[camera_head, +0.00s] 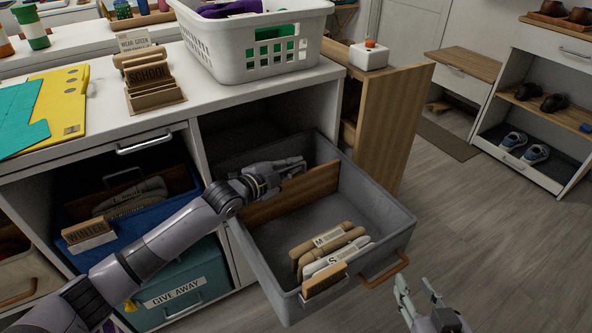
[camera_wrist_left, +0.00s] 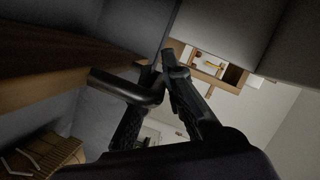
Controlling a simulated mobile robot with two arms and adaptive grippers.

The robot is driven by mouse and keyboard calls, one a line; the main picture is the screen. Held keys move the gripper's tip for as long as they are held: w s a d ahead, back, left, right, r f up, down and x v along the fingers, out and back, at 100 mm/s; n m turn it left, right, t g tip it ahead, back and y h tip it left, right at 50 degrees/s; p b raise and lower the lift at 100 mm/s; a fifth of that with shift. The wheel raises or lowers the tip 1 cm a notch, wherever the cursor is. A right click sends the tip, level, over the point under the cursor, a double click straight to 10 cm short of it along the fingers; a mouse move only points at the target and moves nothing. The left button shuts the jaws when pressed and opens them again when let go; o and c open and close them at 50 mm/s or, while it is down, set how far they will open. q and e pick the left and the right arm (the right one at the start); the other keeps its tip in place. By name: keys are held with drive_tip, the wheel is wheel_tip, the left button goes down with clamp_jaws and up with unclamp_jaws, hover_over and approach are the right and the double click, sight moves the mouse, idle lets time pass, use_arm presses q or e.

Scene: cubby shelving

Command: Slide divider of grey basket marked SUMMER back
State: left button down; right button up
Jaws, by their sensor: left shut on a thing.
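The grey basket (camera_head: 375,216) is pulled out of the cubby; the lettering on its wooden front tag (camera_head: 325,280) is too small to read. Its brown wooden divider (camera_head: 292,197) stands upright across the inside, between the back space and the folded clothes in front. My left gripper (camera_head: 297,164) is at the top of the divider, shut on it; the contact is partly hidden. In the left wrist view the fingers (camera_wrist_left: 165,75) are close together beside the brown divider (camera_wrist_left: 50,75). My right gripper (camera_head: 420,288) is open and empty, right of the basket.
Folded clothes (camera_head: 330,252) with M and S labels lie in the basket's front. A blue basket (camera_head: 120,208) marked WINTER and a teal GIVE AWAY bin (camera_head: 170,285) are at left. A white laundry basket (camera_head: 250,42) stands on the countertop above.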

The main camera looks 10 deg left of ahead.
use_arm(q)
drive_tip(key=shift+w+a+f, duration=0.1)
drive_tip(key=shift+w+a, duration=0.45)
drive_tip(key=shift+w, duration=0.05)
use_arm(e)
drive_tip(key=shift+w+a, duration=0.3)
drive_tip(key=shift+w, duration=0.05)
use_arm(q)
drive_tip(key=c, duration=1.7)
unclamp_jaws()
use_arm(e)
drive_tip(key=shift+r, duration=0.1)
use_arm(q)
drive_tip(key=v, duration=1.2)
